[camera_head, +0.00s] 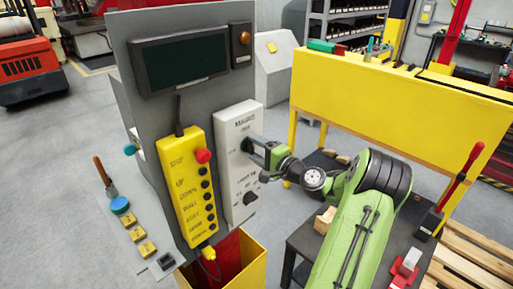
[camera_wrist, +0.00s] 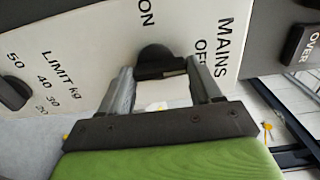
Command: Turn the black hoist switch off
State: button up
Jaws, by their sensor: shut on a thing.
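A white switch panel (camera_head: 234,185) is on the grey stand. Its upper black rotary switch (camera_wrist: 155,58) sits between the printed words ON and MAINS OFF in the wrist view. My gripper (camera_head: 257,147) reaches in from the right in the head view, and its fingers (camera_wrist: 160,70) are shut on that black switch, one on each side. The gripper hides most of the switch in the head view. I cannot tell exactly which mark the switch points to. A second black knob (camera_head: 250,198), marked LIMIT kg, is lower on the panel and also shows in the wrist view (camera_wrist: 12,92).
A yellow pendant control (camera_head: 188,185) with a red button (camera_head: 203,155) hangs left of the panel. A dark display (camera_head: 182,60) is above. A yellow bin (camera_head: 252,265) stands below, and a dark table (camera_head: 300,240) is to the right.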

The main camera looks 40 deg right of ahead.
jog(key=o, duration=1.1)
jog(key=shift+c, duration=0.2)
jog(key=shift+s, duration=0.1)
jog(key=s+b, duration=0.3)
jog(key=s, duration=1.2)
jog(key=shift+s+d, duration=0.25)
jog(key=shift+s, duration=0.1)
